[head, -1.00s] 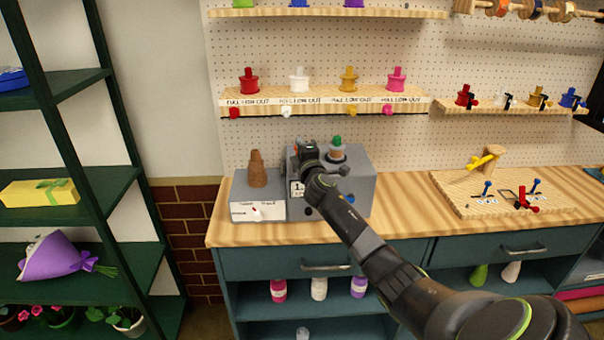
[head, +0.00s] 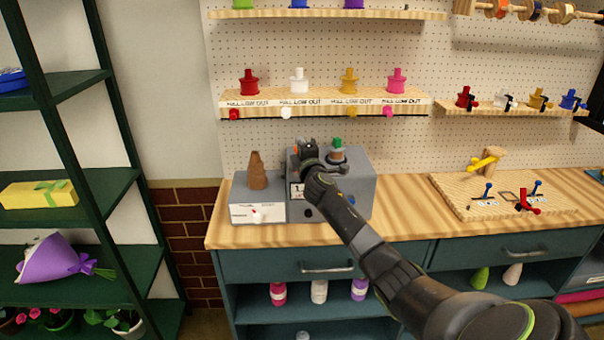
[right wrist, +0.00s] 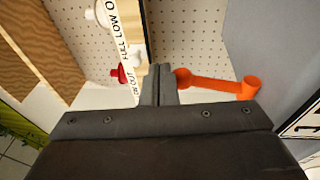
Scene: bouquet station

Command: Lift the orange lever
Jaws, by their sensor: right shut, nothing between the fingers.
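The orange lever (right wrist: 222,84) shows in the right wrist view, with a round knob at its left end and its other end by the grey machine's side. My right gripper (right wrist: 160,74) is shut and empty, its fingertips just left of the knob. I cannot tell whether they touch it. In the head view my right gripper (head: 306,150) is over the left part of the grey machine (head: 358,198), and the arm and gripper hide most of the lever there. My left gripper is not in view.
A green-topped piece (head: 337,150) sits on the machine. A board (head: 455,192) with blue and red levers lies at the right. The counter between is clear.

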